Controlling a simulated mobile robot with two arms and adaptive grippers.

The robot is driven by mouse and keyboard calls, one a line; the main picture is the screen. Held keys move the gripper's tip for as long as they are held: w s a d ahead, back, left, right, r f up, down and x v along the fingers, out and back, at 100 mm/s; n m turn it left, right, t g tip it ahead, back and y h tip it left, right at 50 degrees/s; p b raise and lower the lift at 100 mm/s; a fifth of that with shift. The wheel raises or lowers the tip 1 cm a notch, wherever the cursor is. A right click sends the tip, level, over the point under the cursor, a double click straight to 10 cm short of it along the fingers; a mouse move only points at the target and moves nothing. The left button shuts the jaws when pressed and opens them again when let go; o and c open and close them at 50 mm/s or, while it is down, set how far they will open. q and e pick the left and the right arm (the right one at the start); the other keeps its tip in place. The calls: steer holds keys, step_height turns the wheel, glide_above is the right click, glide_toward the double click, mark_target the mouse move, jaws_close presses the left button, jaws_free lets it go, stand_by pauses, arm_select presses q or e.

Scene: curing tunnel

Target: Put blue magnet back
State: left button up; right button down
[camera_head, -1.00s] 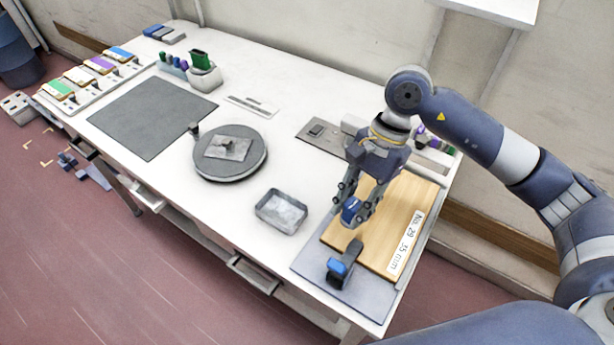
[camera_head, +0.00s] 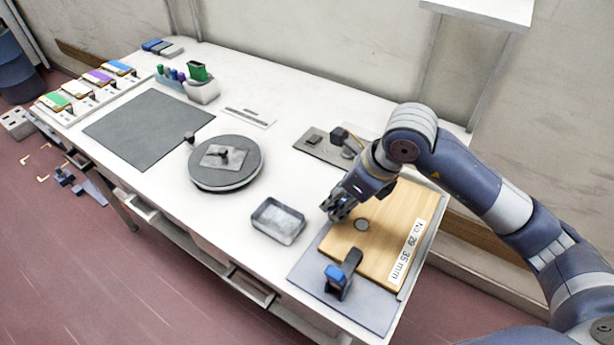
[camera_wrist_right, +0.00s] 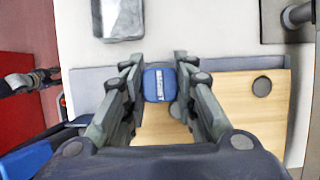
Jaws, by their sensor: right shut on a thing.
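My right gripper (camera_head: 338,207) is shut on the blue magnet. It is tilted to the left, above the far left edge of the wooden board (camera_head: 399,225). In the right wrist view the blue magnet (camera_wrist_right: 159,84) sits between the two fingertips, over the board's edge. The magnet is mostly hidden by the fingers in the head view. The board bears a label reading "No. 29 35 mm" and a dark round spot (camera_head: 361,225), also seen in the right wrist view (camera_wrist_right: 262,86).
A dark clamp with a blue top (camera_head: 340,275) stands at the board's near edge. A grey metal tray (camera_head: 278,220) lies left of the board. A round turntable (camera_head: 226,163) and a dark mat (camera_head: 148,127) are further left. White table top is free between them.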

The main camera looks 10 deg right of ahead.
steer(key=w+a+p, duration=0.1)
steer(key=w, duration=0.3)
steer(key=w+a+p, duration=0.1)
steer(key=w, duration=0.4)
steer(key=w+a+f+p, duration=0.1)
steer(key=w, duration=0.4)
steer(key=shift+a+f+p, duration=0.1)
steer(key=shift+a+p, duration=0.2)
steer(key=shift+p, duration=0.05)
steer(key=shift+f, duration=0.3)
step_height(320, 180, down, 2)
steer(key=shift+f+p, duration=0.1)
steer(key=shift+p, duration=0.65)
steer(key=shift+f, duration=0.35)
arm_select(q)
steer(key=r, duration=0.2)
steer(key=s+r, duration=0.1)
steer(key=r, duration=0.2)
steer(key=shift+s+d+r, duration=0.1)
steer(key=shift+d+r, duration=0.05)
steer(key=shift+r, duration=0.05)
arm_select(e)
steer(key=shift+f, duration=0.15)
steer(key=shift+f, duration=0.15)
arm_select(q)
steer(key=shift+f, duration=0.1)
arm_select(e)
steer(key=c, duration=1.3)
jaws_free()
